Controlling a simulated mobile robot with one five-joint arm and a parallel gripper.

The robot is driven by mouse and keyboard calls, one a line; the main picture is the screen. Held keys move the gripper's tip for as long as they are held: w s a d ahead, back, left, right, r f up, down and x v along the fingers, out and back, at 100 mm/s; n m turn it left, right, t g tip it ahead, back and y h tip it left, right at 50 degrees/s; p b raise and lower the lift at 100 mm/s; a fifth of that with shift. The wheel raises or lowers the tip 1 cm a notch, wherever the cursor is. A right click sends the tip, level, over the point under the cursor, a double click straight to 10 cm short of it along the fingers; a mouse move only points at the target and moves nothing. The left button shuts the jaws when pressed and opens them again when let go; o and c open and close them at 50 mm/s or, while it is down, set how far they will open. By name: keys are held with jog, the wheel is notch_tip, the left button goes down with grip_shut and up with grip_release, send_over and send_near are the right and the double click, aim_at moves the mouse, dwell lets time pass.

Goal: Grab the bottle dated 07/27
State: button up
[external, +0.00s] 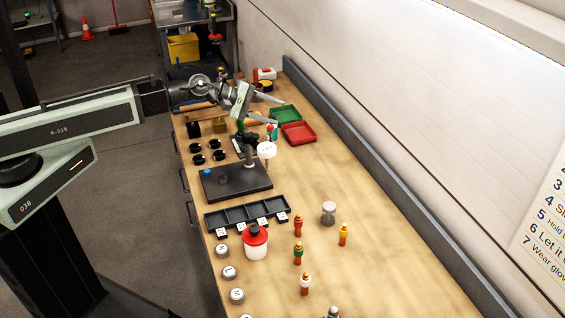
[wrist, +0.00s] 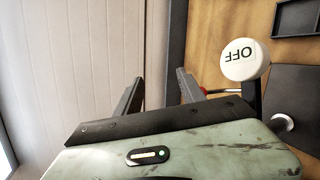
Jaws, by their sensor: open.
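Several small amber bottles stand on the bench in the external view: one with a red top (external: 298,225), one with a green top (external: 298,253), one with a yellow top (external: 343,234) and one with a white top (external: 305,284). No date can be read on any of them, so I cannot tell which is dated 07/27. My gripper (external: 279,112) is open and empty, above the far part of the bench, well away from these bottles. In the wrist view my gripper (wrist: 160,80) shows two spread fingers with nothing between them.
A white disc marked OFF (wrist: 245,60) stands close to my gripper, by a black stand (external: 236,182). Green (external: 285,115) and red (external: 299,133) trays lie beyond. The bench's right side is clear.

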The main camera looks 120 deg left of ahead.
jog(key=s+a+f+m+g+y+b, duration=0.3)
jog(key=s+a+f+m+g+b, duration=0.15)
jog(key=s+a+m, duration=0.35)
jog(key=s+a+f+m+g+y+b, duration=0.4)
jog(key=a+f+m+b, duration=0.15)
jog(key=a, duration=0.35)
jog(key=shift+h, duration=0.3)
jog(key=a+f+b, duration=0.1)
jog(key=f+b, duration=0.2)
jog(key=a+f+b, duration=0.2)
jog(key=f+b, duration=0.1)
jog(key=w+a+f+b, duration=0.1)
jog(key=f+b, duration=0.2)
jog(key=shift+a+f, duration=0.2)
jog(key=shift+a, duration=0.15)
jog(key=shift+r, duration=0.1)
jog(key=shift+d, duration=0.1)
grip_shut()
